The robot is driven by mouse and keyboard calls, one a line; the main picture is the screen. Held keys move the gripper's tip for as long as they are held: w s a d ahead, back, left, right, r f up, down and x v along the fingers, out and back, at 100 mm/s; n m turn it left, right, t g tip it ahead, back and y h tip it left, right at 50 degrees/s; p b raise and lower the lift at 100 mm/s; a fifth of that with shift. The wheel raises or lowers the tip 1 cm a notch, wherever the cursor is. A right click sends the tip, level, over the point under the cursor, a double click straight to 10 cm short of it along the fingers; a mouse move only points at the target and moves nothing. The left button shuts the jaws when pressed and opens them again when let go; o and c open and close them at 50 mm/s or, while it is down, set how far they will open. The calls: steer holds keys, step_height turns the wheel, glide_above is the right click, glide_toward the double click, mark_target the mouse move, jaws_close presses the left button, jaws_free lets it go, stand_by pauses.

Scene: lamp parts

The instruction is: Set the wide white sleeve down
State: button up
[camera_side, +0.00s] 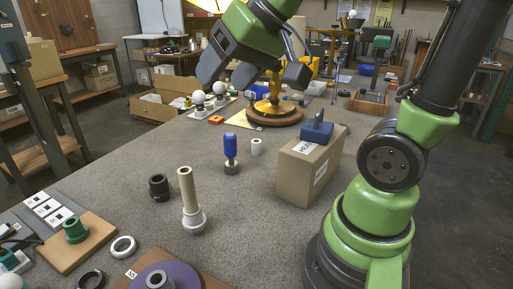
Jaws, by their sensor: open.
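My gripper (252,77) is open high over the far part of the table, with nothing seen between its fingers. A wide white sleeve (194,222) stands upright on the grey table, with a tall cream tube (187,186) rising from it. A small white cylinder (257,147) stands farther back, left of the cardboard box. A flat white ring (122,247) lies at the front left. I cannot tell for sure which white part the task names; my gripper is apart from all of them.
A cardboard box (312,172) with a blue block (317,130) on top stands beside my base. A blue-handled part (230,150) and a black sleeve (159,187) stand mid-table. A yellow lamp stand (272,97) is behind. Boards with parts fill the front left.

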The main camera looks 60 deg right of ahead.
steer(key=w+d+f+h, duration=0.1)
steer(key=w+d+f, duration=0.2)
steer(key=w+d, duration=0.35)
steer(key=m+g+h, duration=0.3)
steer(key=h, duration=0.1)
glide_above(257, 142)
steer(key=s+a, duration=0.2)
steer(key=s, duration=0.1)
step_height(257, 142, down, 21)
steer(key=shift+w+d+f, duration=0.15)
steer(key=shift+d+f, duration=0.25)
steer(key=shift+w+x, duration=0.15)
steer(key=shift+x, duration=1.65)
steer(key=shift+w+x, duration=0.1)
steer(key=shift+x, duration=1.7)
steer(key=shift+r, duration=0.15)
steer(key=shift+c, duration=0.5)
steer(key=c, duration=1)
